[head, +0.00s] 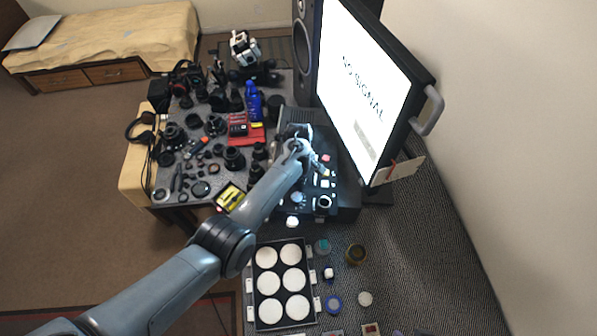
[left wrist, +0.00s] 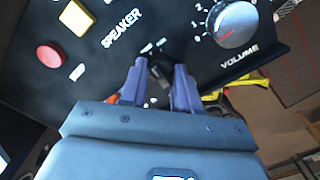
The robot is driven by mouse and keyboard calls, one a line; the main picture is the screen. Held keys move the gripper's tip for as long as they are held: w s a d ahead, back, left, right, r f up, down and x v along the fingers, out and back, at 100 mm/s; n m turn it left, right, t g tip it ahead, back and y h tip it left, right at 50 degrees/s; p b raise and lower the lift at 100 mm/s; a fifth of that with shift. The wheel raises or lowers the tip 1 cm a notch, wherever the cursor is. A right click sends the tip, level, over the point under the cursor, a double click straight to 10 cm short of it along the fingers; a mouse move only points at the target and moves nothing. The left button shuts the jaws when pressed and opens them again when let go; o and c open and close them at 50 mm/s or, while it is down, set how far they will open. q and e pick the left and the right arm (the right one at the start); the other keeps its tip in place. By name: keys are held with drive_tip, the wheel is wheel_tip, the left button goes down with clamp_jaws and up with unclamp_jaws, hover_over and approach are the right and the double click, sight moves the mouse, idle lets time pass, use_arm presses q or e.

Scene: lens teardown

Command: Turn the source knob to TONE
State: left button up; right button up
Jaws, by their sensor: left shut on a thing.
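The black console (head: 346,208) sits below the monitor in the head view. My left arm reaches across to it, with the left gripper (head: 318,166) low over its panel. In the left wrist view, the two fingers of the left gripper (left wrist: 160,85) are shut on a small dark knob (left wrist: 158,70), which appears to be the source knob. Small white labels stand around it, too small to read. The fingers hide much of the knob, so I cannot tell which label it points to. My right gripper is not in view.
The silver volume knob (left wrist: 232,25) is right of the fingers. In the head view, the monitor (head: 365,90) reads NO SIGNAL. A tray of white discs (head: 281,283) lies in front of the console.

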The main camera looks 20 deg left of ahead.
use_arm(q)
drive_tip(key=shift+n, duration=0.4)
drive_tip(key=o, duration=1.1)
drive_tip(key=shift+c, duration=0.2)
drive_tip(key=shift+r, duration=0.15)
drive_tip(key=shift+r, duration=0.3)
wheel_tip(320, 180, up, 10)
drive_tip(key=p, duration=0.1)
drive_tip(key=shift+p, duration=0.3)
drive_tip(key=shift+f, duration=0.1)
